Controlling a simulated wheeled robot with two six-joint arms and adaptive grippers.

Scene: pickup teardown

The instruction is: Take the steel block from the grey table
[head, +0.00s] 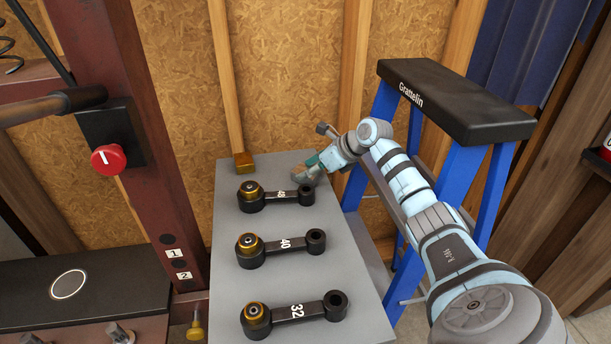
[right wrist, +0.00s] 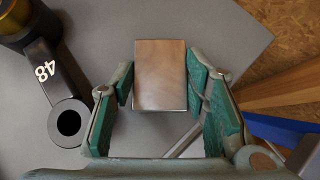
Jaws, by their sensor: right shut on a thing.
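The steel block (right wrist: 160,76) is a smooth, brownish-grey rectangular block in the right wrist view. It sits between the green pads of my right gripper (head: 308,171), which is shut on it. In the head view the gripper is at the back right of the grey table (head: 215,290), and its fingers hide most of the block. I cannot tell whether the block touches the tabletop. My left gripper is not in view.
Black links marked 48 (head: 281,196), 40 (head: 285,245) and 32 (head: 300,311) lie on the table. A brass-coloured block (head: 243,161) is at its back left corner. A blue stepladder (head: 470,185) stands right; a red press frame (head: 150,150) stands left.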

